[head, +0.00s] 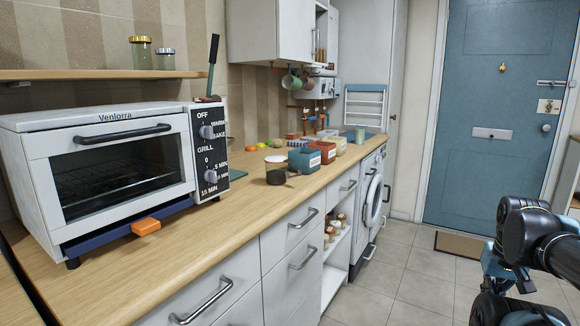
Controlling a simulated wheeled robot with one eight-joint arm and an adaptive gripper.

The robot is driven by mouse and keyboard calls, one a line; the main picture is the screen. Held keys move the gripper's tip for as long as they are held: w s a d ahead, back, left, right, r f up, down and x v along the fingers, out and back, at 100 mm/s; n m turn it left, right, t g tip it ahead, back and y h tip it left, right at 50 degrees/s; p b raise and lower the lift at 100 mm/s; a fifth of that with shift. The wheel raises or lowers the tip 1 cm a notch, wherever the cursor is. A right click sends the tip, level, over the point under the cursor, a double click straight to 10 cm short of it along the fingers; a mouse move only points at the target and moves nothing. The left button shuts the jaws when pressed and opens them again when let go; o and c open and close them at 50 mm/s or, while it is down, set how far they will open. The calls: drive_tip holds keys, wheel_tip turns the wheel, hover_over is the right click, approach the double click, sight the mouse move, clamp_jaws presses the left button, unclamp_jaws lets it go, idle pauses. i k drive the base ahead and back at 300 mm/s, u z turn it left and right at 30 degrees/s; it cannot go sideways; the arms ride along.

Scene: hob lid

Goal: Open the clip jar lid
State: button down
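I cannot make out for sure which container is the clip jar. Two glass jars stand on the wooden wall shelf at the upper left: a greenish jar (141,57) with a gold-coloured lid and a clear jar (166,63) with a silvery lid. Both lids appear closed; no clip can be made out on either. Several small jars (336,228) stand in the open shelf unit under the counter, too small to read. Part of my arm shows at the lower right, over the floor and far from the jars.
A white toaster oven (110,170) fills the left of the wooden counter (215,222), with an orange block (146,226) before it. Bins, including a teal one (304,160), stand farther back. A washing machine (370,195) is beyond. The tiled floor (405,283) is mostly clear towards the blue door (495,110).

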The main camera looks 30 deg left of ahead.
sight(273, 158)
drive_tip(key=u, duration=1.55)
